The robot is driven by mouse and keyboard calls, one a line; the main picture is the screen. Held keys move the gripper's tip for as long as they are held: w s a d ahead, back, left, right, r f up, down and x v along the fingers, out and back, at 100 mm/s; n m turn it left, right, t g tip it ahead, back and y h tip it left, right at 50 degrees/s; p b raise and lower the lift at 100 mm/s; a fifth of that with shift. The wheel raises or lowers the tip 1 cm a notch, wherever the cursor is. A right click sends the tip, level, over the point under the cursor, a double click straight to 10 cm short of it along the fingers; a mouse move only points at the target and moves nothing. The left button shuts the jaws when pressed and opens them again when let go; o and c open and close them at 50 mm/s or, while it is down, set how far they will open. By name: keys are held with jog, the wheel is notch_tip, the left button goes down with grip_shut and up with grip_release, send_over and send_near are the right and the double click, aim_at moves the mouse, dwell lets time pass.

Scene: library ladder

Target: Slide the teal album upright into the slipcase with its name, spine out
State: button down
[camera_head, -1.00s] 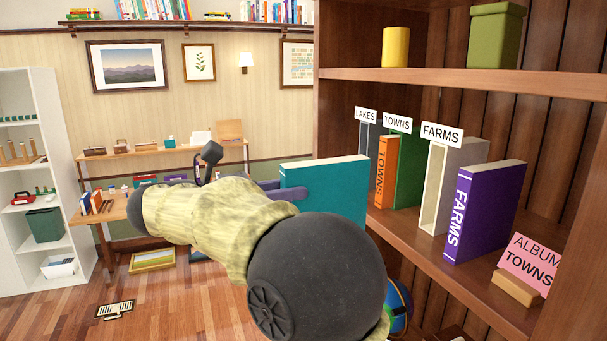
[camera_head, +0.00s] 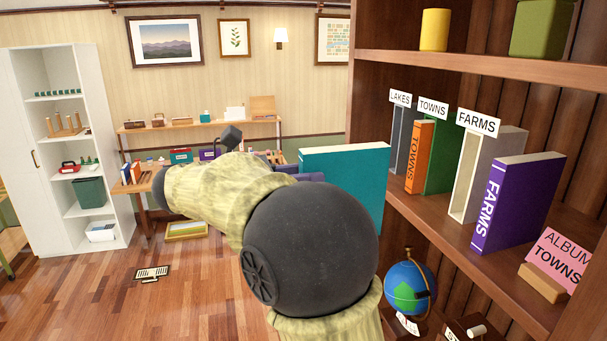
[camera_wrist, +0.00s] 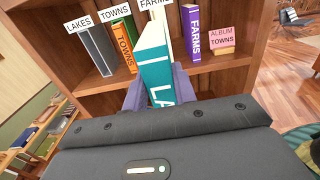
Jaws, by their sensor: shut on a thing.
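The teal album (camera_head: 345,180) is upright in my gripper, in front of the shelf and apart from the slipcases. In the wrist view the album (camera_wrist: 155,62) has its white-lettered spine, starting "LA", towards me. My gripper's purple fingers (camera_wrist: 158,92) are shut on it; in the head view my arm hides most of them. The grey LAKES slipcase (camera_head: 400,140) stands leftmost on the shelf and looks empty in the wrist view (camera_wrist: 97,52). The green TOWNS slipcase (camera_head: 438,160) has the orange TOWNS album (camera_head: 417,160) at its opening. The cream FARMS slipcase (camera_head: 466,180) looks empty.
The purple FARMS album (camera_head: 515,205) stands right of the FARMS slipcase. A pink "ALBUM TOWNS" card (camera_head: 562,258) is on a wooden block at the shelf front. A globe (camera_head: 409,288) stands below. The upper shelf (camera_head: 480,66) hangs over the slipcases.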

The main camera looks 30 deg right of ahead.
jog(key=w+a+f+n+t+y+b, duration=0.1)
jog(key=w+a+f+n+t+b, duration=0.3)
jog(key=f, duration=0.9)
jog(key=w+a+f+n+t+y+b, duration=0.1)
jog(key=w+a+f+n+t+b, duration=0.3)
jog(key=f, duration=1)
jog(key=w+a+f+n+t+y+b, duration=0.15)
jog(key=w+f+t, duration=0.45)
jog(key=f, duration=0.7)
jog(key=s+f+n+t+y+b, duration=0.2)
jog(key=s+f+n+y, duration=0.1)
jog(key=f, duration=0.9)
jog(key=s+f+n+t+y+b, duration=0.2)
jog(key=f+y, duration=0.4)
jog(key=f, duration=0.7)
jog(key=s+f+n+t+y+b, duration=0.3)
jog(key=s+f+n+y, duration=0.1)
jog(key=f, duration=0.9)
jog(key=shift+d+n+y, duration=0.35)
jog(key=shift+n+y, duration=0.3)
jog(key=shift+n, duration=0.1)
